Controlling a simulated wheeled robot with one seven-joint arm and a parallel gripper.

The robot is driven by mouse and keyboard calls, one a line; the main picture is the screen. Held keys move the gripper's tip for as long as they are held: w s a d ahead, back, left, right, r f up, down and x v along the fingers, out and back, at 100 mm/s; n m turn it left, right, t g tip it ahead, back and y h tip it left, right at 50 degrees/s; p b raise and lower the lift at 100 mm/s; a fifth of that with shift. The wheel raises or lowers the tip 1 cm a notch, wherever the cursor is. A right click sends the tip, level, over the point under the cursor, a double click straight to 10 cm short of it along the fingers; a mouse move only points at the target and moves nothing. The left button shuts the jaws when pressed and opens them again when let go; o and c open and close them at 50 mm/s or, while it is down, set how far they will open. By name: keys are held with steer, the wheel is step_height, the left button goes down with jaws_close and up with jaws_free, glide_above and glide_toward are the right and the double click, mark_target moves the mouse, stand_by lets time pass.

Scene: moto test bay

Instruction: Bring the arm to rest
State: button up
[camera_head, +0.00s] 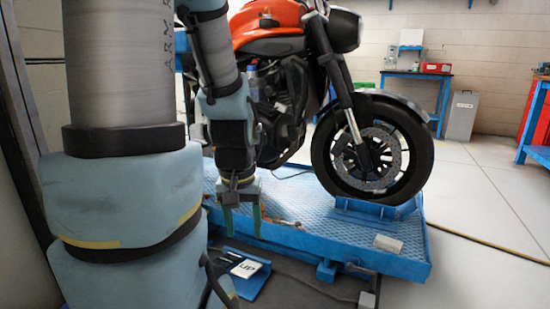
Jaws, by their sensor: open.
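My arm comes down from the top at the left of the head view, with a large grey and pale blue link close to the camera. My gripper (242,233) hangs at the end of the arm, pointing down. Its two greenish fingers are apart with nothing between them. It is in front of the near edge of the blue lift platform (300,238). An orange motorcycle (270,25) stands upright on the platform behind the arm. The arm hides part of the motorcycle's rear.
The front wheel (375,150) rests in a blue chock (372,208). A small pale block (388,243) lies on the platform. A blue stand with a white label (246,268) is on the floor below. Blue workbenches stand at the back right. The floor at right is mostly clear, with a hose.

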step_height(320, 180, up, 33)
steer(key=p, duration=3.1)
steer(key=shift+c, duration=0.3)
